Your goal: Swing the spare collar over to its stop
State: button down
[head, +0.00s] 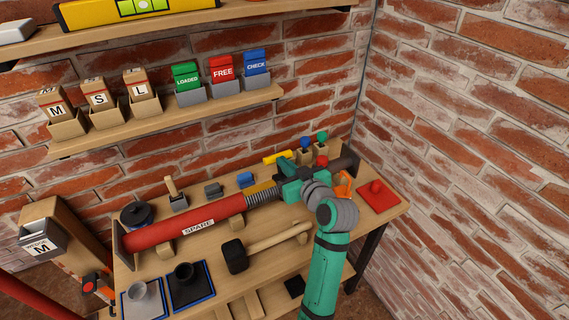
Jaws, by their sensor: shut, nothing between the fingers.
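The red spare prop (185,228), labelled SPARE, lies along the bench in the head view. A grey threaded or coiled section (262,198) joins its right end, and a dark tube end (346,161) shows farther right. My gripper (290,172) is over the prop just right of the threaded section; its fingers are shut with nothing held. My gripper and wrist cover this stretch, so I cannot make out the collar or its stop clearly. An orange part (343,185) shows just right of my wrist; I cannot tell whether it belongs to the collar.
A black-headed mallet (236,256) lies in front of the prop. A red pad with a knob (379,194) is at the bench's right. Small blocks and a yellow cylinder (277,157) stand behind. A shelf (170,122) with labelled card boxes hangs above; brick wall closes the right.

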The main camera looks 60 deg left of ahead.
jog(key=v, duration=1.3)
jog(key=shift+r, duration=0.4)
